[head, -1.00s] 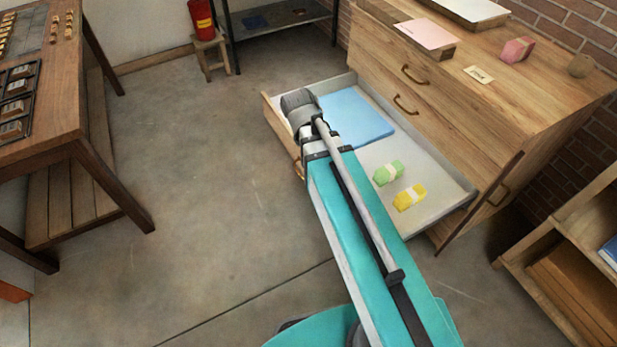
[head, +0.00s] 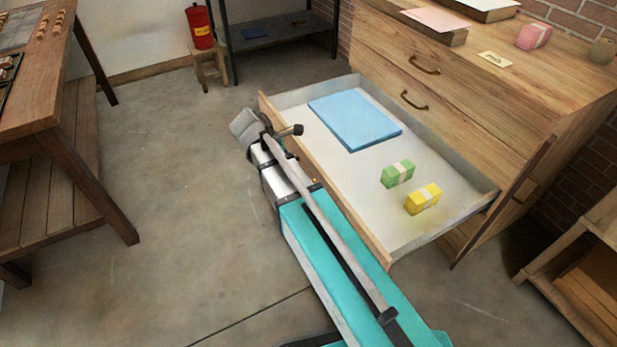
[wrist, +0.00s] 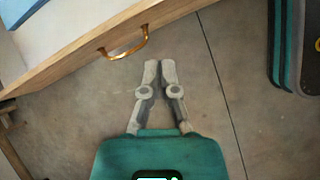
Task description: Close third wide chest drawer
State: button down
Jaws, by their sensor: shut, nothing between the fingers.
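The third wide drawer (head: 292,158) of the wooden chest (head: 480,120) is pulled far out. It holds a blue flat item (head: 355,121), a green bundle (head: 397,174) and a yellow bundle (head: 422,198). In the wrist view its wooden front (wrist: 75,62) crosses the upper left, with a curved brass handle (wrist: 124,46). My gripper (wrist: 159,66) is shut and empty, its fingertips over the floor just outside the front, near the handle and apart from it in the picture. In the head view my arm hides the gripper and part of the drawer front.
Two closed drawers with brass handles (head: 424,66) sit above the open one. A cabinet door (head: 500,200) stands ajar at the right of the chest. A wooden workbench (head: 45,130) is at left, a red canister (head: 201,28) on a stool behind. Floor between is clear.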

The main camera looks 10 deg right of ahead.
jog(key=w+a+f+n+t+h+b, duration=0.1)
jog(key=w+a+f+n+b, duration=0.2)
jog(key=f+n+b, duration=0.1)
jog(key=shift+w+a+f+n+h+b, duration=0.2)
jog(key=shift+a+f+n+h+b, duration=0.15)
jog(key=shift+f+b, duration=0.55)
jog(key=shift+d+r, duration=0.15)
jog(key=b, duration=0.7)
send_near(315, 169)
notch_tip(315, 169, down, 5)
jog(key=d, duration=0.2)
jog(key=shift+w+d, duration=0.35)
jog(key=shift+d, duration=0.25)
jog(key=shift+w+d, duration=0.4)
jog(key=shift+d, duration=0.2)
